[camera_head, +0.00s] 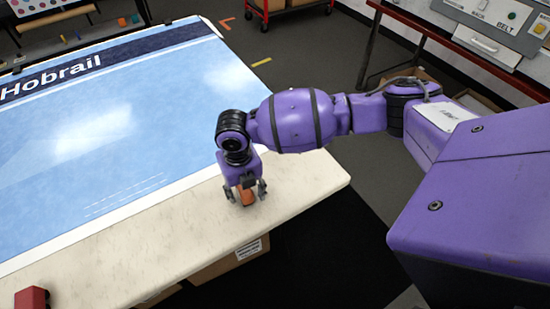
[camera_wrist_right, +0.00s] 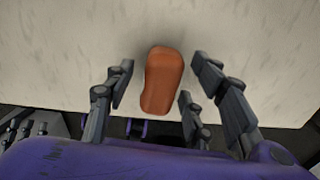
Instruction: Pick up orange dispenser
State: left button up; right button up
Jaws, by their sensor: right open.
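The orange dispenser (camera_head: 246,197) sits on the pale tabletop near its front right edge, partly hidden by my right gripper in the head view. It also shows in the right wrist view (camera_wrist_right: 162,80) as a rounded orange block. My right gripper (camera_head: 247,192) is over it and pointing down. In the right wrist view the gripper (camera_wrist_right: 165,85) is open, with fingers on the left and right of the dispenser and gaps on both sides. My left gripper is not in view.
A blue "Hobrail" mat (camera_head: 110,120) covers most of the table (camera_head: 150,245). A red object (camera_head: 32,298) stands at the table's front left. A cardboard box (camera_head: 230,259) is under the front edge. A red cart (camera_head: 285,10) and red rail (camera_head: 420,30) are behind.

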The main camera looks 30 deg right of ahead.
jog(key=shift+w+r, duration=0.1)
jog(key=shift+r, duration=0.05)
grip_shut()
jog(key=shift+r, duration=0.1)
jog(key=shift+r, duration=0.2)
notch_tip(320, 180, up, 2)
jog(key=shift+w+r, duration=0.1)
jog(key=s+a+r, duration=0.2)
jog(key=s+r, duration=0.3)
jog(key=s, duration=0.1)
jog(key=s+a+r+p, duration=0.1)
jog(key=s+a+r, duration=0.2)
jog(key=s+r, duration=0.2)
jog(key=shift+s+a, duration=0.25)
jog(key=shift+s, duration=0.85)
